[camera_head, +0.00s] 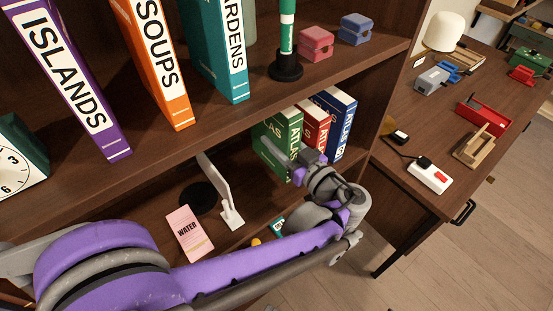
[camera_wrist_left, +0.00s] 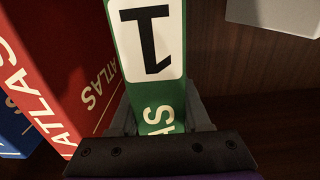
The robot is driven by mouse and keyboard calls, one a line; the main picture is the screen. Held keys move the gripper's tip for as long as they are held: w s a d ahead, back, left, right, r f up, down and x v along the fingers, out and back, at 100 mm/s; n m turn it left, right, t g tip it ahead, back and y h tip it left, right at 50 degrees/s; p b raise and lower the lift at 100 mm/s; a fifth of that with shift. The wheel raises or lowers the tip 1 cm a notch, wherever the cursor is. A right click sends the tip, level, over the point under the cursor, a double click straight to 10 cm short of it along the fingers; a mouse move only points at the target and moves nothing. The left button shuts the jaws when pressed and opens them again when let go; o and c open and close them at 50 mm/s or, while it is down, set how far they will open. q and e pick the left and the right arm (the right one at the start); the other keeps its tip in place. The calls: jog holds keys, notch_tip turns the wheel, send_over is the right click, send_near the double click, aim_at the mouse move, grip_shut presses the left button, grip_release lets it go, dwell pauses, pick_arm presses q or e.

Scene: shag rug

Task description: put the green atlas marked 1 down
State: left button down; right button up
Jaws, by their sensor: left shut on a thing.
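The green atlas marked 1 (camera_head: 278,138) stands on the lower shelf at the left end of a row of atlases. Its spine with the black 1 on a white label (camera_wrist_left: 148,40) fills the middle of the wrist view. The underside of the green atlas is hidden. My right gripper is not in view.
A white bookend (camera_head: 226,198) stands left of the green atlas, with some bare shelf between. A pink WATER booklet (camera_head: 190,232) lies further left. The upper shelf (camera_head: 235,118) with tall books overhangs this row.

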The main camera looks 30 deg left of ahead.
pick_arm(q)
jog(key=shift+f+b, duration=0.65)
jog(key=shift+f, duration=2.05)
jog(key=shift+f, duration=0.1)
jog(key=shift+c, duration=1.8)
grip_release()
jog(key=v, duration=1.2)
jog(key=shift+p, duration=0.3)
